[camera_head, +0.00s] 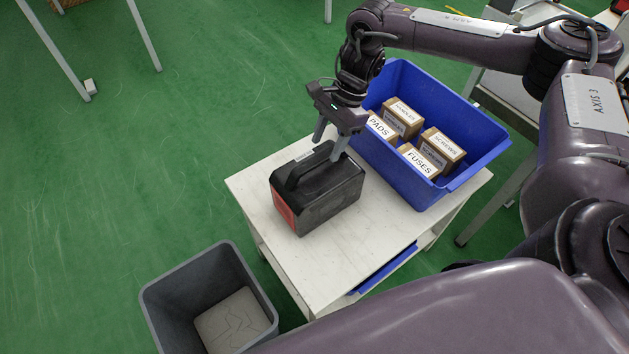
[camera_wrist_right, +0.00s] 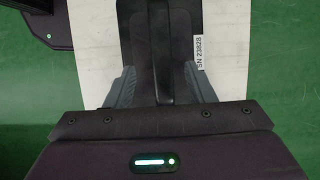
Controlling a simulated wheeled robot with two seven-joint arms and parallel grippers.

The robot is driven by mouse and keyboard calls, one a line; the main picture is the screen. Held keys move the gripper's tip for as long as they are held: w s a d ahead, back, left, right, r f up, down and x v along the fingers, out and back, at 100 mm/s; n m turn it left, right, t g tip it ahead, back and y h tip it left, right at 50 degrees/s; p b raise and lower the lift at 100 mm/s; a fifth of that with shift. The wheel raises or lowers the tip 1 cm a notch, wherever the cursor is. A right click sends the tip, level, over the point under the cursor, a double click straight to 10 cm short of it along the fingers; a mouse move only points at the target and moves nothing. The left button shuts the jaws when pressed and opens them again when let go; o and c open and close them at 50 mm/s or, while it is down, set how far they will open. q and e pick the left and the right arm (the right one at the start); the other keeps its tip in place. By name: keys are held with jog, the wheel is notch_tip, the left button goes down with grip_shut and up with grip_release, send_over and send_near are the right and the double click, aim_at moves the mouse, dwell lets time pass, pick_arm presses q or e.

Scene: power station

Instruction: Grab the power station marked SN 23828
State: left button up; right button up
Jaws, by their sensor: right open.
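The power station (camera_head: 318,197) is a black box with a top carry handle and a red front panel, upright on the white table. In the right wrist view the power station (camera_wrist_right: 158,40) carries a white label reading SN 23828 (camera_wrist_right: 199,52). My right gripper (camera_head: 332,143) is just above its back end, pointing down. In the right wrist view the open right gripper (camera_wrist_right: 160,85) has one finger on each side of the handle (camera_wrist_right: 161,60). I cannot tell whether the fingers touch it. My left gripper is not in view.
The white table (camera_head: 300,260) is bare in front of the box. A blue bin (camera_head: 472,130) with several labelled cartons stands at the table's back right, close to my right gripper. A grey bin (camera_head: 165,290) stands on the green floor at the front left.

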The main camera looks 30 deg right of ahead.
aim_at(317, 157)
jog(key=x, duration=0.4)
jog(key=shift+w+a+f+p, duration=0.1)
jog(key=shift+a+f+p, duration=0.2)
jog(key=shift+a, duration=0.05)
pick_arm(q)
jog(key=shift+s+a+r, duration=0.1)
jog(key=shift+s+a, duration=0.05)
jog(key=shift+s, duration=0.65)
pick_arm(e)
jog(key=shift+a+f, duration=0.1)
jog(key=shift+f, duration=0.3)
jog(key=shift+f, duration=0.2)
grip_shut()
dwell(0.4)
jog(key=shift+w+a+r, duration=0.1)
jog(key=shift+w+r, duration=0.05)
jog(key=shift+r, duration=0.05)
